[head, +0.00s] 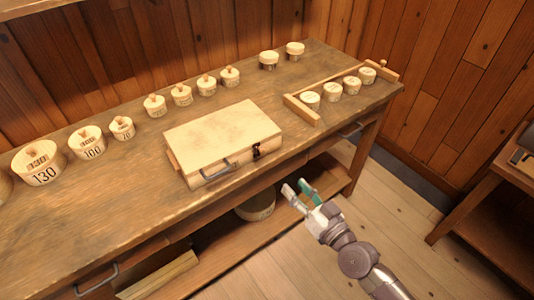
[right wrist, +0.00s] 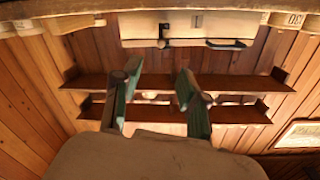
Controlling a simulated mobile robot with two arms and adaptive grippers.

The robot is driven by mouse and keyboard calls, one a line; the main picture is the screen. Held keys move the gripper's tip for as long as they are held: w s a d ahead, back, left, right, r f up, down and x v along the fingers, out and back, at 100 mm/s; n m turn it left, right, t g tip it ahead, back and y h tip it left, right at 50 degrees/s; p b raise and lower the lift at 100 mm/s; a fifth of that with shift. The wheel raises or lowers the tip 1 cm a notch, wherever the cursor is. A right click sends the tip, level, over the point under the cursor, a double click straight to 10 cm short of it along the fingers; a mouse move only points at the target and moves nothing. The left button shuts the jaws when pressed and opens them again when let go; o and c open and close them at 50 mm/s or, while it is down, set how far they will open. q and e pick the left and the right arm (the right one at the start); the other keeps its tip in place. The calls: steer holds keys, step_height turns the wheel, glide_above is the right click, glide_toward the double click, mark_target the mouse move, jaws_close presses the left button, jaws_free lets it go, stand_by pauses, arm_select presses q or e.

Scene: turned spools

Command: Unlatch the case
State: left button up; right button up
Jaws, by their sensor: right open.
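The case (head: 222,135) is a pale wooden box on the workbench, with its lid down. Its front face has a metal handle (head: 217,168) and a small dark latch (head: 257,151) towards the right end. In the right wrist view the case front (right wrist: 190,25) is at the top, with the dark latch (right wrist: 163,38) and the handle (right wrist: 225,44). I cannot tell the latch's exact position. My right gripper (head: 295,188) is open and empty, in front of the bench edge, apart from the case. Its green fingers (right wrist: 159,75) show spread. My left gripper is out of view.
Several numbered round containers (head: 88,142) line the bench's back left. A wooden rail (head: 326,80) and several more containers (head: 311,101) stand right of the case. A drawer handle (head: 351,130) is on the bench front. A lower shelf (head: 285,215) holds a round tub (head: 256,206).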

mark_target(263, 153)
steer(key=x, duration=1.3)
steer(key=shift+w+a+r, duration=0.15)
steer(key=shift+w+a, duration=0.1)
jaws_close()
